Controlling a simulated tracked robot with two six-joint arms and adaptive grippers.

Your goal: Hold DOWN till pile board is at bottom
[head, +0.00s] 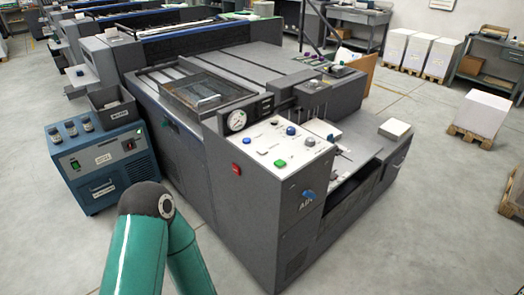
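The grey press (205,150) fills the middle of the head view. Its white control panel (262,152) bears a green button (281,163), a blue knob (291,131) and several small buttons. Their labels are too small to read, so I cannot tell which is DOWN. A red button (236,169) is on the side face and a blue handle (308,194) is above the word AIR. The press's open bay is at the right end; I cannot make out the pile board in it. One green arm of mine shows at the bottom left. Neither gripper is in view.
A blue cabinet unit (100,165) with an open grey bin (115,105) stands left of the press. A round gauge (236,121) sits behind the panel. Stacked paper pallets (482,113) stand at the right.

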